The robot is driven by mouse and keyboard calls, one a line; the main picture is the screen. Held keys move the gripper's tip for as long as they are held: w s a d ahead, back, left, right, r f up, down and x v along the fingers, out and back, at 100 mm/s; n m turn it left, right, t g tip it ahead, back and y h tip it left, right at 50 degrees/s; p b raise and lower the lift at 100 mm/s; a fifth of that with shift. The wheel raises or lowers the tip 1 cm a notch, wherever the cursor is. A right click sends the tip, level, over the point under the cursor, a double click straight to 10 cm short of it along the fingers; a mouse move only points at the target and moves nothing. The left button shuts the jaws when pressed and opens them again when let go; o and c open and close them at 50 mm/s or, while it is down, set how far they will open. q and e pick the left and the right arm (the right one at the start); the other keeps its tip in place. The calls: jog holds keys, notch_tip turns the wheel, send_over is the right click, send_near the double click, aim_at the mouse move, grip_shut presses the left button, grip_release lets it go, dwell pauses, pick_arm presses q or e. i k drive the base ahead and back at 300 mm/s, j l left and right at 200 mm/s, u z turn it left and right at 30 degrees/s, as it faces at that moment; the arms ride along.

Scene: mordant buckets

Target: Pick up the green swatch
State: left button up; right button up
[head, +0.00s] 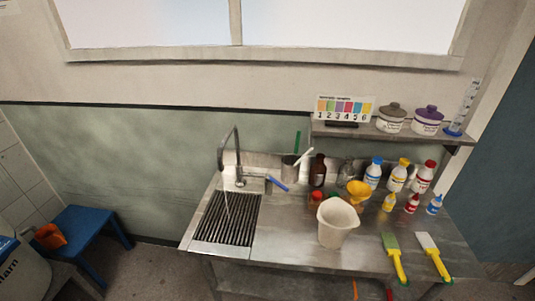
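A flat green piece with a yellow handle, which I take as the green swatch (391,242), lies on the steel counter (285,245) at the front right. Its handle points toward the front edge. A similar white piece with a yellow handle (429,243) lies just to its right, apart from it. A white bucket (337,223) stands upright to the left of the green piece. A chart card (345,109) with several numbered colour patches, one of them green, stands on the wall shelf. Neither of my grippers is in view.
A sink with a ribbed grate (226,219) and tap (235,152) is at the left. Behind the bucket are a yellow funnel (359,190), a brown bottle (318,170) and several capped bottles (397,174). Small dropper bottles (412,203) stand behind the two handled pieces. A blue stool (85,226) is at far left.

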aim_at(390, 245)
jog(key=i+l+z, duration=0.1)
jog(key=z, duration=1.3)
